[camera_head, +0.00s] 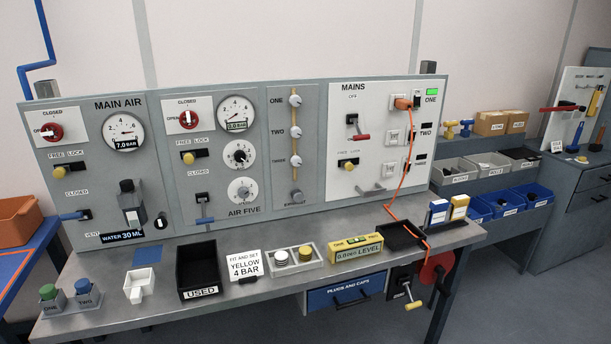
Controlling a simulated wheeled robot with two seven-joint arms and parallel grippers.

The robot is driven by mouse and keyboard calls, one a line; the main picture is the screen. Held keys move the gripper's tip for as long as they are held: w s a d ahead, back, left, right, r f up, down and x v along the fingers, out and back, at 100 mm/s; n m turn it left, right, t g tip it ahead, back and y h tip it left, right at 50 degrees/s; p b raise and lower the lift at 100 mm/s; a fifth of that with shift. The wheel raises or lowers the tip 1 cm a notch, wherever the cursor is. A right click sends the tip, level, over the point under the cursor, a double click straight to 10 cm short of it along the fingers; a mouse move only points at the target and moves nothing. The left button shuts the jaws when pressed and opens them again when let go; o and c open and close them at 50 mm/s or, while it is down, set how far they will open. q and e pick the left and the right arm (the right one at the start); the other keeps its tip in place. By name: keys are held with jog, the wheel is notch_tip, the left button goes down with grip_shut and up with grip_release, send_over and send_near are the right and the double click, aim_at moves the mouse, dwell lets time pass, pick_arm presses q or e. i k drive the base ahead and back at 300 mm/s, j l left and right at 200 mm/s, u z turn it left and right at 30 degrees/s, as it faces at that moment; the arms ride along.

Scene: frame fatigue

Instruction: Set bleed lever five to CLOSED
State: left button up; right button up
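The AIR FIVE panel (225,165) stands in the middle-left of the grey board. Its bleed lever (204,219) is blue and sits low on the panel, under a small black block (201,197) and a CLOSED label (197,188). The blue handle looks roughly horizontal below the block, away from the CLOSED label; its exact setting is too small to tell. A similar blue lever (72,216) is on the MAIN AIR panel at the left, handle pointing left. Neither of my grippers is in view.
An orange cable (398,190) hangs from the MAINS panel at the right. The space before the bleed lever is clear.

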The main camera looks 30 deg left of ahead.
aim_at(205, 220)
jog(key=u, duration=1.65)
